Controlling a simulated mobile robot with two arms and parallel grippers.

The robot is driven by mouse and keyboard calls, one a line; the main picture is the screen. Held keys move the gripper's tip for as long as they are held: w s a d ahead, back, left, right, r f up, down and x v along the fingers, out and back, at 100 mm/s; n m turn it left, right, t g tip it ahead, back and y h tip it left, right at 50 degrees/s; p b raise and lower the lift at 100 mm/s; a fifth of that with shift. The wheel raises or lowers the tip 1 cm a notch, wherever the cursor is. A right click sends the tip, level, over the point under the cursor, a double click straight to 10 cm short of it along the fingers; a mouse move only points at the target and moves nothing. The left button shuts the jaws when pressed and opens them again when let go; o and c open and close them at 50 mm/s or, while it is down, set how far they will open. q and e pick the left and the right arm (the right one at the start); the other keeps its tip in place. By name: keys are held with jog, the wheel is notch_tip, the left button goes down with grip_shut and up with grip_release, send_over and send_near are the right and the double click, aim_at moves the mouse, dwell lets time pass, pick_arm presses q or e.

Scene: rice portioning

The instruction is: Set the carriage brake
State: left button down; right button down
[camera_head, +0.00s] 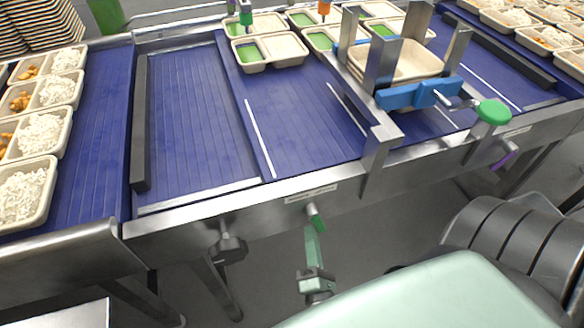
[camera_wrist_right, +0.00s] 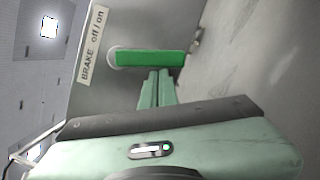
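The brake lever's green handle (camera_head: 315,216) sticks out from the front rail, below a small label plate (camera_head: 309,195). In the wrist view the handle (camera_wrist_right: 150,58) lies across the picture beside the plate (camera_wrist_right: 93,45) reading "BRAKE off/on". My right gripper (camera_head: 309,230) is just below the handle, pointing up at it. Its pale green fingers (camera_wrist_right: 157,73) are together, with only a thin line between them, and their tips end at the handle's lower edge. I cannot tell whether they touch it. The carriage (camera_head: 402,95) is a steel frame straddling the belt. My left gripper is not in view.
A blue clamp bar (camera_head: 418,94) with a green knob (camera_head: 494,111) sits on the carriage. A purple-handled lever (camera_head: 503,160) hangs at the right. Trays of rice (camera_head: 22,192) line the left belt; a two-part tray (camera_head: 270,52) stands at the back. Dark knob (camera_head: 231,248) is left of the brake.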

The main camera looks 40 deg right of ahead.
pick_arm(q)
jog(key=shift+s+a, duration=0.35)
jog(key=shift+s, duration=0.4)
pick_arm(e)
jog(key=d+n, duration=0.2)
jog(key=n, duration=0.1)
jog(key=shift+s+t, duration=0.4)
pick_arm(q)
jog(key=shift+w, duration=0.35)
pick_arm(e)
jog(key=shift+n, duration=0.3)
jog(key=shift+r, duration=0.1)
